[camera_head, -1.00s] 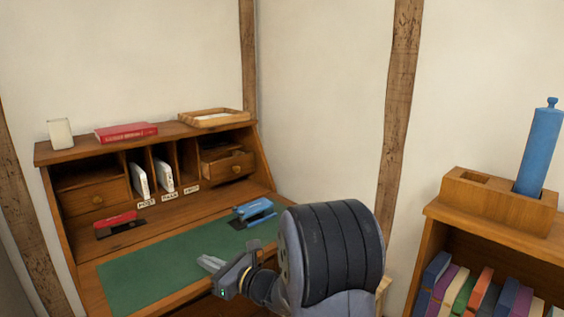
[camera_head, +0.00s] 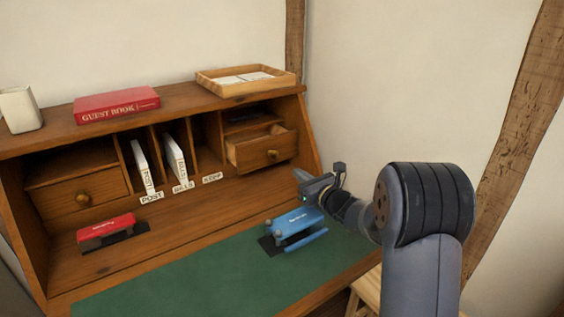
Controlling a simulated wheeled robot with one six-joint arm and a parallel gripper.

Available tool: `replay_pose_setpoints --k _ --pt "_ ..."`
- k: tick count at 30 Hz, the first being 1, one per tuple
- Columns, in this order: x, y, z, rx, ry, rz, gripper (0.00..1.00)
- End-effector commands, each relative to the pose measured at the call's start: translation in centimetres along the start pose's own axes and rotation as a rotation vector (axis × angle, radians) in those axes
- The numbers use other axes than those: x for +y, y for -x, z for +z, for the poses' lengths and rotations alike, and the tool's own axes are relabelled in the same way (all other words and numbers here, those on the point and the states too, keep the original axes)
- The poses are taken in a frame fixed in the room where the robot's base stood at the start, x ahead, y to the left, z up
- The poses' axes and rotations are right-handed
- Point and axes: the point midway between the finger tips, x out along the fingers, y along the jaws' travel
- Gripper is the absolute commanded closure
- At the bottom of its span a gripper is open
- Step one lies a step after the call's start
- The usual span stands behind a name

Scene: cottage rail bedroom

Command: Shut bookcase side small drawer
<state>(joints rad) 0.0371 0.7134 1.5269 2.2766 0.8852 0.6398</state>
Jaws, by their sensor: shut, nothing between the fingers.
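The small drawer (camera_head: 262,154) on the desk's right, the side where the bookcase stood in the earlier view, is pulled partly out, and its open top shows. It has a round wooden knob. My gripper (camera_head: 299,177) is shut and empty, in front of the desk and just right of and below this drawer in the picture. It appears apart from the drawer front, but the exact gap cannot be told. The other small drawer (camera_head: 62,197), on the left, looks closed.
Letter slots (camera_head: 205,162) with white envelopes sit between the drawers. A blue stapler-like object (camera_head: 294,222) and a red one (camera_head: 106,228) lie on the desk. A tray (camera_head: 246,84) and red guest book (camera_head: 117,104) are on top. The green mat's (camera_head: 190,282) front is clear.

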Motion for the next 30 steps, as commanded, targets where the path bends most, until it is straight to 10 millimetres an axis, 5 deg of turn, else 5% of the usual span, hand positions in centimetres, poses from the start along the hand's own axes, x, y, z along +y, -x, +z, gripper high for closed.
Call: replay_pose_setpoints --k 15,30 --pt "0.0 -8.7 0.0 0.000 0.001 0.000 1.00" --pt "0.0 -10.0 0.0 0.001 0.000 0.000 1.00"
